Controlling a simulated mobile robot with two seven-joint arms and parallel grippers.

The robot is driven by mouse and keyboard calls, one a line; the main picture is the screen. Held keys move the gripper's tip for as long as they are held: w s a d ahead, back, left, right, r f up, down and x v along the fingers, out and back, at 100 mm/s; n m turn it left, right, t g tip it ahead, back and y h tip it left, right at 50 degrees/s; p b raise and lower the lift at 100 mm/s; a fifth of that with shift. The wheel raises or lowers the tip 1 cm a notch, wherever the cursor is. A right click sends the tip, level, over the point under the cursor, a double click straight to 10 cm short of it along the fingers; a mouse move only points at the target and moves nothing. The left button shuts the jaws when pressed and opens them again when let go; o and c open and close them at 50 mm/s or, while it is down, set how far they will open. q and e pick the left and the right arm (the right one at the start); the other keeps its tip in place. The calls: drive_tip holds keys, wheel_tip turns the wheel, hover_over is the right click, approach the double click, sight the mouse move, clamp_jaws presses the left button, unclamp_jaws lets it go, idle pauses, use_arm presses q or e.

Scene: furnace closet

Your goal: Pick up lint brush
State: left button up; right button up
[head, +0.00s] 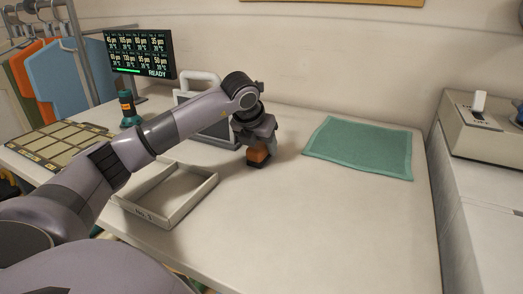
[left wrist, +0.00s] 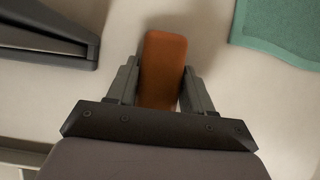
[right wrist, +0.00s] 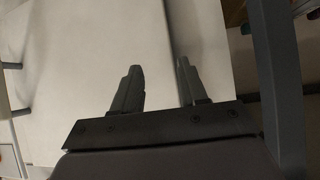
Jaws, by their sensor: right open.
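The lint brush, an orange-brown block with a dark underside (head: 258,155), is on the cream worktop just right of the pale tray, at or very near the surface. My left gripper (head: 256,146) points down over it. In the left wrist view the brush (left wrist: 162,70) fills the space between the two fingers of my left gripper (left wrist: 162,85), which touch it on both sides and look shut on it. My right gripper (right wrist: 158,85) is open and empty over a pale surface in the right wrist view.
A dark-plated device with a white handle (head: 201,78) stands behind my left arm. A green cloth (head: 360,147) lies to the right. The front right worktop is clear.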

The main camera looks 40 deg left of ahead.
drive_tip(key=shift+r, duration=0.1)
use_arm(q)
drive_tip(key=shift+r, duration=0.6)
wheel_tip(320, 180, up, 19)
drive_tip(key=p, duration=0.2)
drive_tip(key=shift+r+p, duration=0.15)
drive_tip(key=shift+p, duration=0.25)
use_arm(e)
drive_tip(key=shift+s+d+r, duration=0.2)
drive_tip(key=shift+d+r, duration=0.1)
drive_tip(key=shift+r, duration=0.4)
use_arm(q)
drive_tip(key=o, duration=0.5)
drive_tip(key=c, duration=0.4)
use_arm(e)
drive_tip(key=shift+r, duration=0.15)
use_arm(q)
drive_tip(key=shift+s, duration=0.1)
use_arm(e)
drive_tip(key=shift+s, duration=0.1)
